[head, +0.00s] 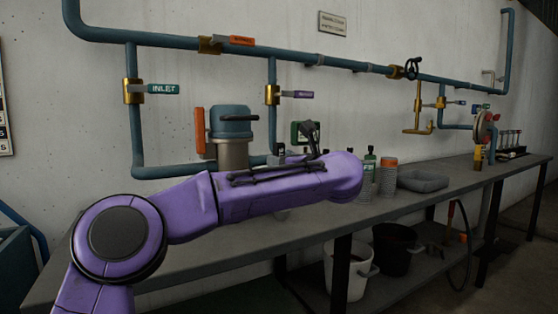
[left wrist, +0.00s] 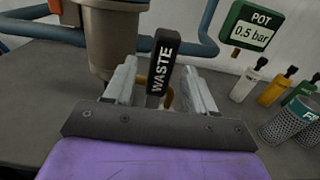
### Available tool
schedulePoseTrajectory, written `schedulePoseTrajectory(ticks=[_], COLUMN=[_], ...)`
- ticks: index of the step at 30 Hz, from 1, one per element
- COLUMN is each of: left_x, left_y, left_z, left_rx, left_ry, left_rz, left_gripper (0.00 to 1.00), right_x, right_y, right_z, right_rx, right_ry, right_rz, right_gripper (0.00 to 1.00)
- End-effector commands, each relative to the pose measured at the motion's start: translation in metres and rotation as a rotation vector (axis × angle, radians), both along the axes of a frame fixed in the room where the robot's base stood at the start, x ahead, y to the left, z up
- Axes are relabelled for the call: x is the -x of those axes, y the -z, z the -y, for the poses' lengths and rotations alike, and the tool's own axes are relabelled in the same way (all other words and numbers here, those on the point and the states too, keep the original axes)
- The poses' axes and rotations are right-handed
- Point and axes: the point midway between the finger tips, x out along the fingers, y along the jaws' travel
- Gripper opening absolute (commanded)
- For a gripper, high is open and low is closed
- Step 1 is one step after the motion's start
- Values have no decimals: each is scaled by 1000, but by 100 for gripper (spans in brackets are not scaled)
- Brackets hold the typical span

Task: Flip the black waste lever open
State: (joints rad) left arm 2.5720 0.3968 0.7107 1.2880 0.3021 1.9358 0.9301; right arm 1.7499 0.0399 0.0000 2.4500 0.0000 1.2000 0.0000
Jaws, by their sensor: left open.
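The black waste lever (left wrist: 163,66), marked WASTE in white, stands nearly upright in the left wrist view, in front of the metal pot. My left gripper (left wrist: 160,82) is open, with one pale finger on each side of the lever. A gap shows between the lever and each finger. A brass-coloured part shows low behind the lever; the lever's base is mostly hidden by the gripper. In the head view my purple left arm crosses in front of the pot (head: 232,152) and hides the gripper's fingers. My right gripper is not in view.
A green pressure gauge (left wrist: 250,26) reading 0.5 bar stands right of the lever. Bottles (left wrist: 275,86) and a perforated metal cup (left wrist: 286,122) are farther right on the bench (head: 460,172). Blue pipes with INLET (head: 164,88) and other valve levers run along the wall.

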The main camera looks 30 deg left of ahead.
Motion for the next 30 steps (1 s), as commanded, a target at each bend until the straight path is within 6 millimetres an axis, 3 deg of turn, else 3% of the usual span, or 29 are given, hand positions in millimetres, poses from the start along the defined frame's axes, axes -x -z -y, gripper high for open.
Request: schedulePoseTrajectory(ticks=[3, 9, 27, 30], left_x=[13, 29, 31, 21], left_y=[-2, -1, 0, -6], left_z=[28, 56, 61, 71], left_rx=[-4, -1, -8, -154], left_ry=[3, 1, 0, 65], left_rz=[1, 0, -15, -148], left_gripper=[55, 55, 55, 55], right_x=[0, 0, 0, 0], right_y=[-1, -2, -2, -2], right_z=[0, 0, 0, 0], right_rx=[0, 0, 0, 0], right_ry=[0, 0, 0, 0], right_rz=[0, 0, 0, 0], right_gripper=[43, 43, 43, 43])
